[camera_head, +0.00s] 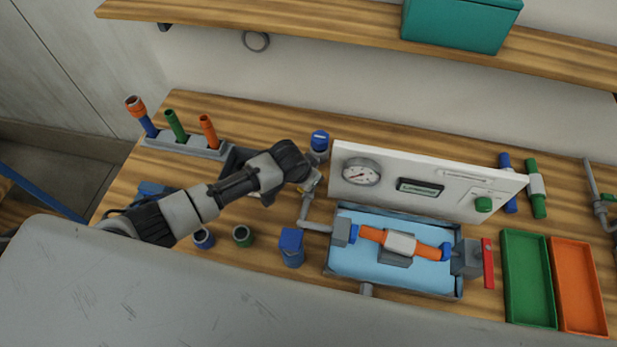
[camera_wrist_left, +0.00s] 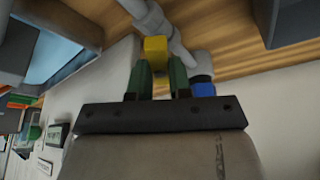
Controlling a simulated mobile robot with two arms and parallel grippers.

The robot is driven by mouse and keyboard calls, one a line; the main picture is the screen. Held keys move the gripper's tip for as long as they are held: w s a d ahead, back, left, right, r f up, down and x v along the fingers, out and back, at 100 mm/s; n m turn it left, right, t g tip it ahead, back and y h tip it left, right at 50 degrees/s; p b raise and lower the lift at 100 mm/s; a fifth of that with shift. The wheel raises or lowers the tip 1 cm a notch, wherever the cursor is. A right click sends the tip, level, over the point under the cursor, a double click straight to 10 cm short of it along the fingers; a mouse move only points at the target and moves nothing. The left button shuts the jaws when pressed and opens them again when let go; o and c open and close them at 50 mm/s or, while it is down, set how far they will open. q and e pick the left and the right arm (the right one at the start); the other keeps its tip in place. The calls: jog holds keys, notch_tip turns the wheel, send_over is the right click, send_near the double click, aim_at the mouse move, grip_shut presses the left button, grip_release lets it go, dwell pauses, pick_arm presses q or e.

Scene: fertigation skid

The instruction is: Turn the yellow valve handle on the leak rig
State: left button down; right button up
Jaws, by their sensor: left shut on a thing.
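The leak rig has a white panel (camera_head: 440,177) with a round gauge (camera_head: 361,172) and a small display. In front of it is a light-blue tray (camera_head: 350,268) with an orange pipe section (camera_head: 427,251) held over it. A grey pipe (camera_head: 306,207) runs up from the rig's left end toward the valve. My left gripper (camera_head: 312,182) reaches in from the left at this pipe and mostly hides the valve. In the left wrist view, the yellow valve handle (camera_wrist_left: 155,46) sits between the green fingertips of my left gripper (camera_wrist_left: 160,72), which are shut on it. My right gripper is not in view.
A blue-capped fitting (camera_head: 320,141) stands just behind the gripper. A rack (camera_head: 187,146) with colored tubes is at the back left. Green (camera_head: 511,236) and orange (camera_head: 560,248) trays lie at the right. A blue block (camera_head: 291,247) stands in front. A shelf (camera_head: 330,17) runs above.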

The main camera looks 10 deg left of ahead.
pick_arm(q)
jog(key=m+h, duration=0.1)
jog(key=m, duration=0.2)
jog(key=shift+w+a+b, duration=0.1)
jog(key=shift+b, duration=0.25)
jog(key=m+g+b, duration=0.1)
jog(key=m, duration=0.1)
jog(key=shift+w+f+m, duration=0.1)
jog(key=shift+m, duration=0.3)
jog(key=m+g+h+b, duration=0.1)
jog(key=m+b, duration=0.2)
jog(key=shift+w+a+g, duration=0.1)
jog(key=shift+g, duration=0.2)
jog(key=shift+m+g+b, duration=0.6)
jog(key=shift+m+b, duration=0.5)
jog(key=shift+m, duration=0.6)
jog(key=c, duration=1)
grip_release()
jog(key=shift+c, duration=0.2)
jog(key=b+v, duration=0.2)
jog(key=v, duration=0.9)
jog(key=shift+a+b, duration=0.2)
jog(key=shift+b, duration=0.15)
